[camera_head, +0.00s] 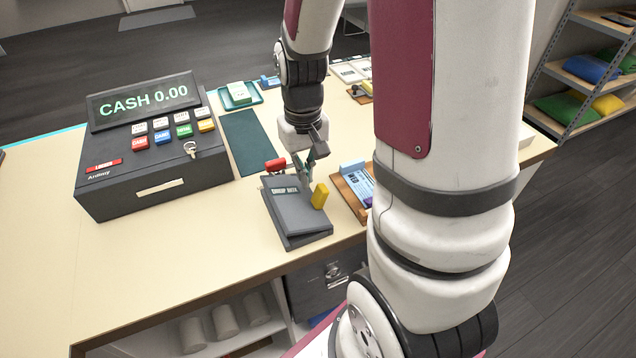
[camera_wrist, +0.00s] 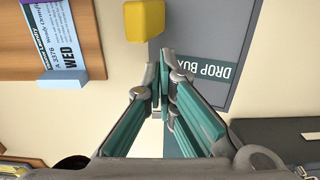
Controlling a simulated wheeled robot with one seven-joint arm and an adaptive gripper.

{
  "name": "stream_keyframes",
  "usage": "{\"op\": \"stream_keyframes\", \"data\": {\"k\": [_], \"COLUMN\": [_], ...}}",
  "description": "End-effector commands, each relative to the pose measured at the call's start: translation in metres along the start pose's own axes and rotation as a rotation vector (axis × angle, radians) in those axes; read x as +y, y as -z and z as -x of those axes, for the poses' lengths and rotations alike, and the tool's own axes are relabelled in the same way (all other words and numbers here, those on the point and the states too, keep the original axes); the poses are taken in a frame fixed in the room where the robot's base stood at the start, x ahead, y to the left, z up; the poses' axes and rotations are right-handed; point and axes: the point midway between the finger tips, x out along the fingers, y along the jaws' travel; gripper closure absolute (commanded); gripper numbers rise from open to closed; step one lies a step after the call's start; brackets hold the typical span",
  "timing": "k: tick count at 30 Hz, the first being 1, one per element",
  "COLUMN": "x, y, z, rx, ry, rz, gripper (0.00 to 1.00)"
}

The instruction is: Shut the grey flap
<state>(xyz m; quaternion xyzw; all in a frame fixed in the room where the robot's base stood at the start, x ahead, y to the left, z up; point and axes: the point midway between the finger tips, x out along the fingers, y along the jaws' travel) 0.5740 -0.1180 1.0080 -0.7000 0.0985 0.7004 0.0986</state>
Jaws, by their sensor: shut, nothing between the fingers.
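The grey drop box (camera_head: 305,241) stands on the counter, right of the cash register. Its grey flap (camera_head: 287,211) is on top, below the "DROP BOX" lettering; I cannot tell exactly how far it stands open. A yellow block-shaped tab (camera_head: 320,195) stands at the box's right side; it also shows at the top of the wrist view (camera_wrist: 144,20). My gripper (camera_head: 305,178) is shut and empty at the back right of the box. In the wrist view its fingertips (camera_wrist: 161,78) are beside the lettered grey panel (camera_wrist: 215,50); contact is unclear.
A black cash register (camera_head: 150,160) stands to the left, with a dark green mat (camera_head: 247,140) beyond it. A red object (camera_head: 275,165) lies behind the box. A wooden tray with a ticket (camera_head: 357,180) is close on the right. Bare counter lies left of the box.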

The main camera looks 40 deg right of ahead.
Motion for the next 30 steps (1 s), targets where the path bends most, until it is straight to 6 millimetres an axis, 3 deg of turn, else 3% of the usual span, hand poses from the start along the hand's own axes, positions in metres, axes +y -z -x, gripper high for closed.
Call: {"op": "stream_keyframes", "data": {"k": [30], "x": [0.010], "y": [-0.001], "z": [0.072], "rx": [0.001], "ry": [0.000], "rz": [0.000], "gripper": [1.00]}}
